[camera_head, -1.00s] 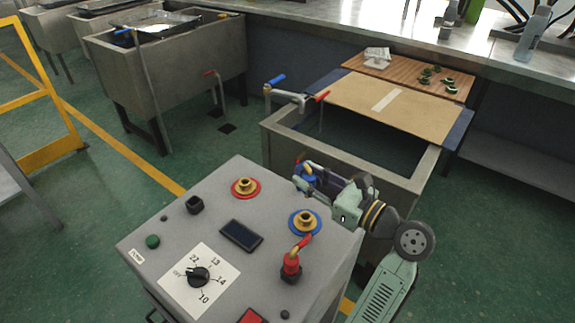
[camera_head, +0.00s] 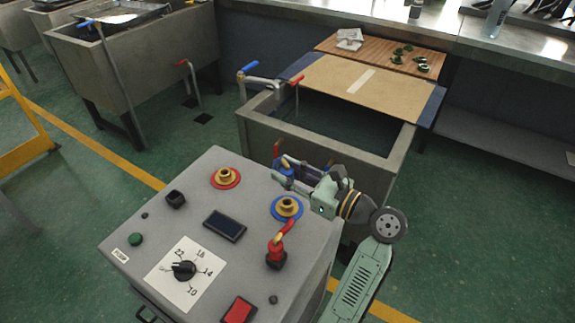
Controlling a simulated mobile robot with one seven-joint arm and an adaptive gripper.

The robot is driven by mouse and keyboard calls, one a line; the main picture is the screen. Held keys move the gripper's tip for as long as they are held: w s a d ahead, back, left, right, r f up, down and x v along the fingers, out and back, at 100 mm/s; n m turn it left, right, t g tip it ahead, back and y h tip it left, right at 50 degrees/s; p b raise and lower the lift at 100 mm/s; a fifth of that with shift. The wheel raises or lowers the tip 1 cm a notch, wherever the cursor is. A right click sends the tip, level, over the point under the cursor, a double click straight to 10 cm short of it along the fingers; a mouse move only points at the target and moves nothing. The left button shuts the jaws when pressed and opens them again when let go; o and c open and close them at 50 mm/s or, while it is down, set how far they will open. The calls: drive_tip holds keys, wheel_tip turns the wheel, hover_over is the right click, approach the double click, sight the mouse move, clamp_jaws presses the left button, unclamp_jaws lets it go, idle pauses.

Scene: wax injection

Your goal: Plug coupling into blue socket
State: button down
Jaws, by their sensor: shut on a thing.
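The blue socket (camera_head: 287,208) is a brass fitting on a blue ring, on top of the grey machine near its far right edge. My gripper (camera_head: 283,171) is beyond that edge, behind and slightly above the socket in the picture. It is shut on the coupling (camera_head: 285,166), a small piece with blue and red parts, mostly hidden by the fingers. The coupling is apart from the blue socket, whose top is bare. My arm reaches in from the lower right.
The grey machine (camera_head: 190,215) also carries a red-ringed socket (camera_head: 226,177), a red valve (camera_head: 276,250), a dial (camera_head: 184,270) and a small display (camera_head: 224,225). A grey tank (camera_head: 340,148) with a board (camera_head: 350,82) over part of it stands behind my gripper.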

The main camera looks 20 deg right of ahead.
drive_tip(key=shift+f+b, duration=0.3)
drive_tip(key=shift+f, duration=1.35)
drive_tip(key=shift+r+p, duration=0.1)
drive_tip(key=shift+p, duration=1.25)
drive_tip(key=shift+f, duration=1.9)
drive_tip(key=c, duration=1.2)
unclamp_jaws()
drive_tip(key=shift+c, duration=0.2)
drive_tip(key=v, duration=1.2)
drive_tip(key=shift+s, duration=0.1)
